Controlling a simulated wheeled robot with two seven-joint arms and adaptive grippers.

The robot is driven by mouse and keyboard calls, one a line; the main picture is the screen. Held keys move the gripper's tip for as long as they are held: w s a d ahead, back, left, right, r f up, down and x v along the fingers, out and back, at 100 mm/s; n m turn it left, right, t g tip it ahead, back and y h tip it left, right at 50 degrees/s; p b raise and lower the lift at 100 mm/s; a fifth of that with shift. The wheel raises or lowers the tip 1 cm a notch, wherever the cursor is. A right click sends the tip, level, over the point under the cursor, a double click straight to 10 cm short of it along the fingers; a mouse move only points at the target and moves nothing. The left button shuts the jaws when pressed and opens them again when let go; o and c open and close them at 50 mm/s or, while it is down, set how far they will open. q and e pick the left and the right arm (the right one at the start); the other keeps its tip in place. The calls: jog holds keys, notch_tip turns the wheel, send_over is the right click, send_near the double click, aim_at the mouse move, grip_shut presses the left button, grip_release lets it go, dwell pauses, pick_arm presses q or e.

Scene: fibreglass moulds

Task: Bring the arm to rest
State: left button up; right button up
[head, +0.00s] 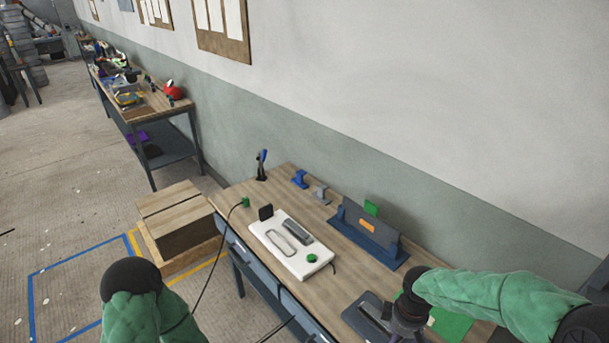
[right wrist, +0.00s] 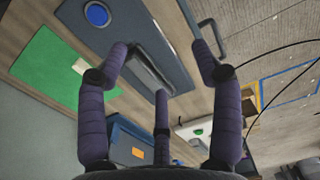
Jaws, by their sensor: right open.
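My right gripper (head: 408,318) hangs over the near right part of the workbench (head: 330,220), reached by my green-sleeved right arm. In the right wrist view its three purple fingers (right wrist: 162,58) are spread open with nothing held. Below them lies a dark grey plate (right wrist: 140,40) with a blue button (right wrist: 97,13) and a grey bar; I cannot tell the exact gap. In the head view the gripper partly hides this plate (head: 362,318). My left arm's green sleeve shows at the bottom left, but its gripper is not in view.
A green mat (head: 450,326) lies beside the plate, partly hidden by my right arm. A white panel (head: 275,232) with a green button and a dark blue fixture (head: 350,234) with an orange label stand farther along. A wooden box (head: 180,225) is left of the bench. The wall runs behind.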

pick_arm(q)
notch_tip(320, 180, down, 12)
jog(key=b, duration=1.2)
jog(key=shift+s, duration=0.3)
pick_arm(e)
jog(key=s+a+f+m+y, duration=0.1)
jog(key=s+a+f+m, duration=0.2)
jog(key=f, duration=0.8)
jog(key=s+a+f+m+y, duration=0.1)
jog(key=s+a+f+m, duration=0.3)
jog(key=f, duration=0.8)
jog(key=s+a+f+m+y, duration=0.2)
jog(key=s+a+f, duration=0.4)
jog(key=f, duration=0.5)
jog(key=shift+s+a+f+m, duration=0.15)
jog(key=shift+a+f+m, duration=0.1)
jog(key=shift+a+m, duration=0.5)
pick_arm(q)
jog(key=shift+d, duration=0.1)
pick_arm(e)
jog(key=shift+d, duration=0.1)
